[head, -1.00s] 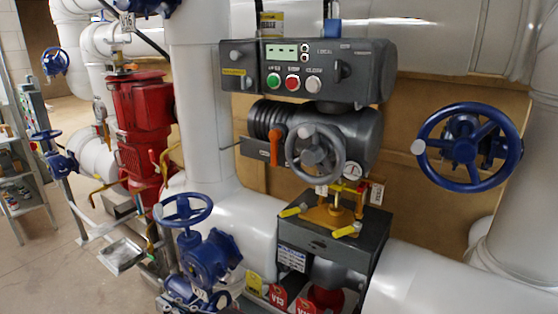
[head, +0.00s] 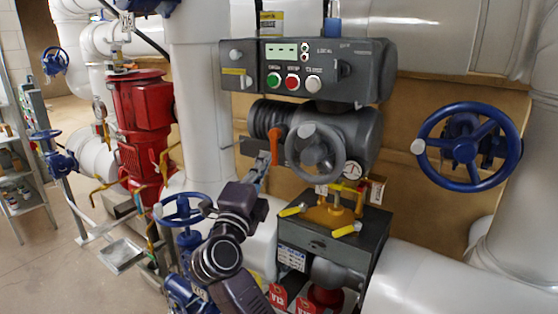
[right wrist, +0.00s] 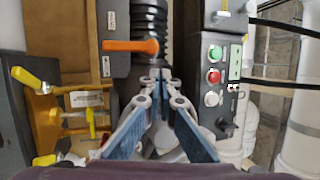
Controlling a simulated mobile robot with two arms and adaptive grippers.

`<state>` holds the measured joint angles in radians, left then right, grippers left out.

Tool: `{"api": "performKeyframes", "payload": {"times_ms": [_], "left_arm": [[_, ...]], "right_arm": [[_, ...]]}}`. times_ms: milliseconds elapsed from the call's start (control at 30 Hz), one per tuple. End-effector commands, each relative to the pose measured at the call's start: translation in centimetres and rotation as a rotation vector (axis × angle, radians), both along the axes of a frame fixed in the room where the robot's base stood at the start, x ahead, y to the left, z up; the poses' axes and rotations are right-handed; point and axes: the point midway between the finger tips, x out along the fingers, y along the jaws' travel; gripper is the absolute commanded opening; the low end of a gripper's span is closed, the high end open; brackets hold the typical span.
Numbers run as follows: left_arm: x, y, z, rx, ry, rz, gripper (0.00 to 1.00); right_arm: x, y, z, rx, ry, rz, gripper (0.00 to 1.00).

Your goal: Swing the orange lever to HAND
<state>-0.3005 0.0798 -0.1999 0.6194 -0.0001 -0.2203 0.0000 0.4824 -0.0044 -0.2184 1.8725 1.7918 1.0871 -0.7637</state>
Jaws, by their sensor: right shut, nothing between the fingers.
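The orange lever (head: 276,147) sits on the grey actuator (head: 350,135), hanging down from its pivot in the head view. In the right wrist view, which is turned on its side, the orange lever (right wrist: 128,46) lies across the picture, its round pivot end to the right. My right gripper (head: 263,160) is shut and empty, with its tips just left of the lever's lower part in the head view. In the wrist view the fingertips of my right gripper (right wrist: 160,74) are close beside the lever. I cannot tell whether they touch it. The HAND marking is not readable. My left gripper is out of view.
A grey handwheel (head: 316,150) stands just right of the lever. Above is a control box (head: 310,68) with green, red and white buttons. Yellow-handled valves (head: 345,230) sit below. A blue handwheel (head: 183,210) is beside my right arm; another blue handwheel (head: 468,147) is at right.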

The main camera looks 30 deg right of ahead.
Motion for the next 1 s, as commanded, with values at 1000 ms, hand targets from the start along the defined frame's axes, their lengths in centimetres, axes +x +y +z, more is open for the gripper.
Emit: {"api": "performKeyframes", "payload": {"times_ms": [1000], "left_arm": [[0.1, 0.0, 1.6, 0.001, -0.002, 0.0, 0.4]], "right_arm": [[3.3, -4.1, -3.6, 0.228, 0.148, -0.065, 0.0]]}}
